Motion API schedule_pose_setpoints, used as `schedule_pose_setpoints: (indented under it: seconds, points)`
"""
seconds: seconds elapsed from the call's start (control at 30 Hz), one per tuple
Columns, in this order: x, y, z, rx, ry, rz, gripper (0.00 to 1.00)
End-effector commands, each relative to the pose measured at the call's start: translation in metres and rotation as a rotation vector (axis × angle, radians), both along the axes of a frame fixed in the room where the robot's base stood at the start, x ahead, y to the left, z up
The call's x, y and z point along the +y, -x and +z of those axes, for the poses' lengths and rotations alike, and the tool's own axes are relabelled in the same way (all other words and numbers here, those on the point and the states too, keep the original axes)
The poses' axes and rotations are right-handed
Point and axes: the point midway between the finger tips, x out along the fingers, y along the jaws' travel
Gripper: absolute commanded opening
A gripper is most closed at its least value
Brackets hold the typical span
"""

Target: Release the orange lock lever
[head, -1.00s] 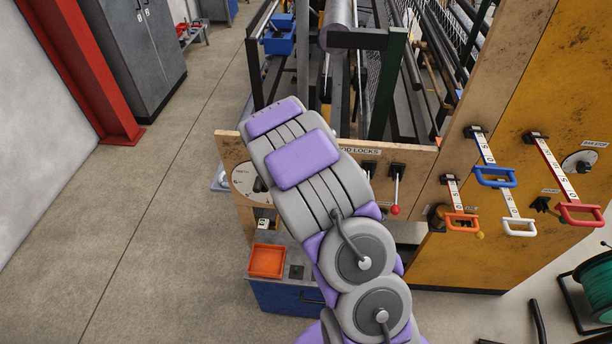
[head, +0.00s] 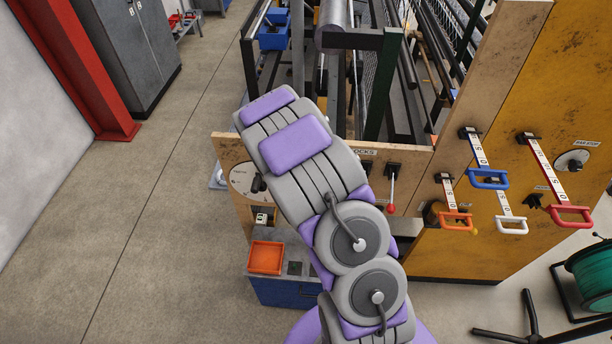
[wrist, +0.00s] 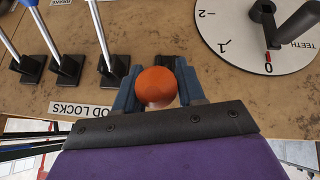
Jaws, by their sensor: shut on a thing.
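My gripper (wrist: 158,84) is shut on the round orange knob (wrist: 156,88) of the orange lock lever. The knob sits between the two dark blue-grey fingers in the wrist view, in front of the wooden panel. The rest of that lever is hidden behind the knob and fingers. In the head view my arm covers both gripper and knob. Three more levers on black bases stand beside my gripper at the left of the wrist view; the nearest lever (wrist: 98,25) is close to the left finger. A partly visible "ROD LOCKS" label (wrist: 68,108) lies below them.
A white "TEETH" dial (wrist: 228,45) with a dark crank is at the right of the wrist view. In the head view, a red-knobbed lever (head: 391,185) stands right of my arm. Several coloured pull handles hang farther right, including a blue one (head: 488,178). Floor at left is clear.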

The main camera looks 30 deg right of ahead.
Motion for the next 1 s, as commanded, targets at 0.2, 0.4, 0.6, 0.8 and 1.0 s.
schedule_pose_setpoints:
  seconds: [0.2, 0.4, 0.6, 0.8, 1.0]
  points:
    - [0.0, -0.0026, 0.0022, -0.007, 0.003, 0.002, 0.0]
    - [0.0, -0.0024, 0.0021, -0.007, 0.003, 0.002, 0.42]
    - [0.0, -0.0003, 0.0015, -0.004, 0.001, 0.0, 0.57]
    - [0.0001, 0.0011, 0.0018, -0.004, 0.0, -0.001, 0.57]
    - [0.0045, 0.0041, 0.01, -0.004, 0.0, 0.002, 0.57]
